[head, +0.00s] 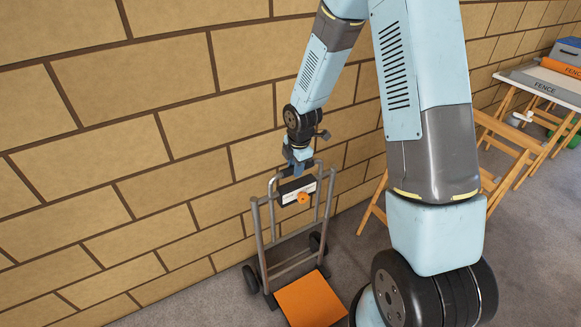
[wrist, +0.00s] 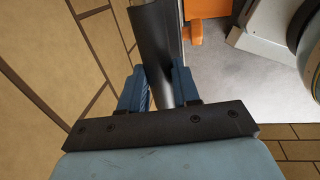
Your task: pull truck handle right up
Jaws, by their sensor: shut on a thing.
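A hand truck with a grey tube frame (head: 259,232) stands upright by the brick wall. It has dark wheels (head: 250,279) and an orange foot plate (head: 311,302). My gripper (head: 298,170) is at the top of the handle, pointing down. In the wrist view, the blue fingers of my gripper (wrist: 160,88) are closed on a grey handle bar (wrist: 152,35), one on each side. A box with a white label (head: 298,188) and an orange knob (head: 303,198) sits just below the gripper.
The brick wall (head: 80,190) is close behind and left of the truck. Grey floor (head: 345,245) shows around the truck.

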